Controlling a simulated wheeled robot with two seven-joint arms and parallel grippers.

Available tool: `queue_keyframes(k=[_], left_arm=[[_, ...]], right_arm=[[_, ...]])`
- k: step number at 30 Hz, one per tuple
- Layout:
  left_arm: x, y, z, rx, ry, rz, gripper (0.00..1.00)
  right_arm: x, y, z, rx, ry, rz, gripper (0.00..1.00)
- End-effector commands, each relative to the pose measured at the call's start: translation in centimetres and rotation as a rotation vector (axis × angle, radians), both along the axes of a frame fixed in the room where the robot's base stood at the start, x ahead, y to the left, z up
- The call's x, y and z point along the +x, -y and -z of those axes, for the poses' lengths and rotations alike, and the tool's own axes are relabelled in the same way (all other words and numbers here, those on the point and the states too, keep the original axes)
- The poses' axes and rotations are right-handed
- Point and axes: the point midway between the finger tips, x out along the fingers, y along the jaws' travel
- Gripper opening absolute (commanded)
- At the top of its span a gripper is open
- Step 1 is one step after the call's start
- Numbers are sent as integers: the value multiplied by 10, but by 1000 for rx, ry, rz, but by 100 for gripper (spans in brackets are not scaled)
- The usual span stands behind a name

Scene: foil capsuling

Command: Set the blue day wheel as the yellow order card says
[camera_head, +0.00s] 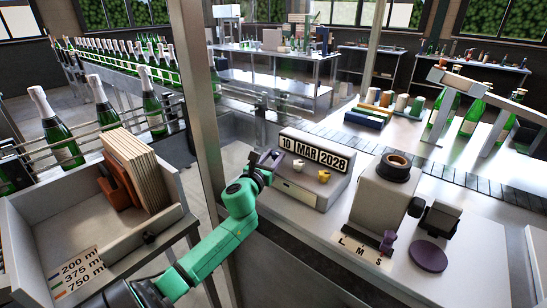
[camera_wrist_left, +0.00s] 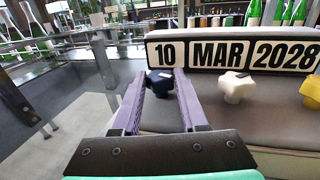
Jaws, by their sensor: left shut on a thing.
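The date unit (camera_head: 305,188) stands on the bench and reads 10 MAR 2028. It also shows in the left wrist view (camera_wrist_left: 225,52), where the day window reads 10. The blue day wheel (camera_wrist_left: 160,82) sits at the left end of the row, below the 10. My left gripper (camera_head: 266,163) is at that end, and its two purple fingers (camera_wrist_left: 161,88) close on either side of the wheel. A white wheel (camera_wrist_left: 236,87) and a yellow wheel (camera_wrist_left: 311,91) are to its right. I cannot make out a yellow order card. My right gripper is not in view.
A grey machine (camera_head: 376,200) with a dark ring on top stands right of the date unit, with a purple disc (camera_head: 428,255) beside it. A bin (camera_head: 30,225) and a bottle line (camera_head: 120,95) are at left. A metal post (camera_head: 195,110) rises left of my arm.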

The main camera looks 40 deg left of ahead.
Motion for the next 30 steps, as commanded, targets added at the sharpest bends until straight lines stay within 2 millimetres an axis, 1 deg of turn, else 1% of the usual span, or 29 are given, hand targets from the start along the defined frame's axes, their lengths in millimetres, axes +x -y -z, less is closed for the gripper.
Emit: queue_keyframes(k=[3, 7, 16, 17, 18, 19, 27, 30], left_arm=[[1, 2, 1, -4, 1, -103, 0], [1, 3, 0, -2, 0, -189, 0], [1, 3, 0, 1, 2, -204, 0], [1, 3, 0, 1, 2, -204, 54], [1, 3, 0, 1, 2, -204, 70], [1, 3, 0, 1, 2, -204, 73], [0, 3, 0, 1, 2, -203, 73], [-4, 5, 1, 1, 0, -203, 73]], right_arm=[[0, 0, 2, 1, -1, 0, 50], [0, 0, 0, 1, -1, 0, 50], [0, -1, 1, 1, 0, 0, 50], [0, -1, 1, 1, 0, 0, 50], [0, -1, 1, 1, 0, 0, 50], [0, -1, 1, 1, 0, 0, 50], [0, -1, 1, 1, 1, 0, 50], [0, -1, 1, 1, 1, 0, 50]])
